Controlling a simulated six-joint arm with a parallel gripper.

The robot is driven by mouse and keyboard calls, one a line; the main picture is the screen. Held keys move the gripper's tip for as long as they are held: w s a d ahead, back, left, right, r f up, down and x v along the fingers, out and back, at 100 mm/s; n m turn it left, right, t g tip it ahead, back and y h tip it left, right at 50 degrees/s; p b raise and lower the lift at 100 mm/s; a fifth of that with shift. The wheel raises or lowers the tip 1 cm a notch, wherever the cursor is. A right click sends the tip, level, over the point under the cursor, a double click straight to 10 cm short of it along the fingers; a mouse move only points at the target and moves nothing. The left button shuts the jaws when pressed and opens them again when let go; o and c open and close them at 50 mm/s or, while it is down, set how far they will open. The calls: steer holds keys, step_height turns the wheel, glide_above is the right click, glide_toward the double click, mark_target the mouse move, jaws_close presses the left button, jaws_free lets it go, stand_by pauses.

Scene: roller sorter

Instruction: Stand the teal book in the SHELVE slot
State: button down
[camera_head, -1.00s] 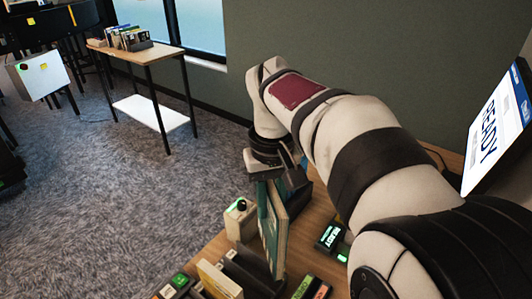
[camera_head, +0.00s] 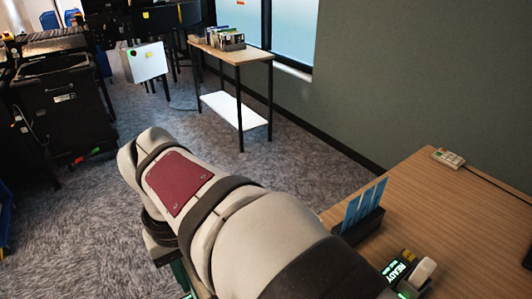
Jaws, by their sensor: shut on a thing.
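My gripper (camera_head: 165,256) is at the lower left, largely hidden behind my own arm. It is shut on the teal book (camera_head: 181,278), of which only a narrow teal piece shows below the gripper. The rest of the book is cut off by the bottom edge or covered by my arm. The book appears to hang upright. The SHELVE slot is not visible in this view.
A wooden desk (camera_head: 432,212) at the right bears a dark holder of blue cards (camera_head: 362,210), a lit READY box (camera_head: 398,268) and a small pale device (camera_head: 448,157). A side table (camera_head: 232,56) with books stands farther back. Carpeted floor lies open between.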

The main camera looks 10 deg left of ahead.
steer(key=s+f, duration=0.4)
steer(key=f, duration=0.8)
steer(key=shift+s+f, duration=0.35)
steer(key=shift+f, duration=0.5)
steer(key=c, duration=0.6)
jaws_free()
steer(key=shift+c, duration=0.2)
steer(key=shift+f, duration=0.1)
step_height(320, 180, up, 16)
steer(key=shift+f, duration=0.1)
